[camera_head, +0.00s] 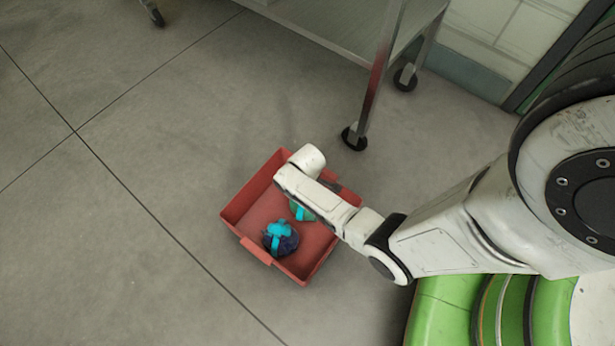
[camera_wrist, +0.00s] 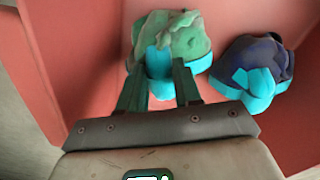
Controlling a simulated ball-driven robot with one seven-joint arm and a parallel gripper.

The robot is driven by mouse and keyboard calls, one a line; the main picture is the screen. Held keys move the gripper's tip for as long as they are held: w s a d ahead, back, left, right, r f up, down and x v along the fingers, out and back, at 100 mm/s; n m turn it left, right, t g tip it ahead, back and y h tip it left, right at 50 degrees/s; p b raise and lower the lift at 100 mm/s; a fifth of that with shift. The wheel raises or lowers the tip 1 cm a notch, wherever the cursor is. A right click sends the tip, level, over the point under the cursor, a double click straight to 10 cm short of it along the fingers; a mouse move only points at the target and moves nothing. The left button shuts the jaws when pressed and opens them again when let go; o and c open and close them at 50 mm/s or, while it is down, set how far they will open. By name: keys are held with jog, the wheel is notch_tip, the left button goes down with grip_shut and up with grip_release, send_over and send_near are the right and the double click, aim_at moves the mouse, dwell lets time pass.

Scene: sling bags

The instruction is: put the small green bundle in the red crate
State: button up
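The small green bundle (camera_wrist: 190,42) has a bright blue strap and sits inside the red crate (camera_wrist: 90,30), against the crate's floor as far as I can see. In the head view the bundle (camera_head: 300,211) shows only in part beside my arm, inside the red crate (camera_head: 238,243). My gripper (camera_wrist: 157,66) reaches down into the crate. Its two fingers are apart, with the bundle's blue strap in view between and beyond their tips. Whether a finger touches the strap is hard to tell. In the head view my wrist hides the fingers.
A dark blue bundle with a bright blue strap (camera_wrist: 252,68) lies in the crate to the right of the green one; the head view shows it too (camera_head: 280,240). A metal wheeled table (camera_head: 330,25) stands behind the crate. The floor to the left is clear.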

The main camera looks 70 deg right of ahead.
jog(key=o, duration=0.4)
jog(key=shift+o, duration=0.2)
jog(key=shift+r, duration=0.1)
notch_tip(320, 180, up, 12)
jog(key=p, duration=0.7)
jog(key=s+a+r+m, duration=0.1)
jog(key=s+a+r, duration=0.1)
jog(key=r, duration=0.4)
jog(key=s+a+r, duration=0.3)
jog(key=a+r, duration=0.2)
jog(key=r, duration=0.2)
jog(key=s+a+r+m+t, duration=0.1)
jog(key=s+a+r, duration=0.1)
jog(key=a+r, duration=0.2)
notch_tip(320, 180, up, 3)
jog(key=shift+s+f+m, duration=0.1)
jog(key=shift+s+m, duration=0.05)
jog(key=shift+m, duration=0.15)
jog(key=shift+c, duration=0.2)
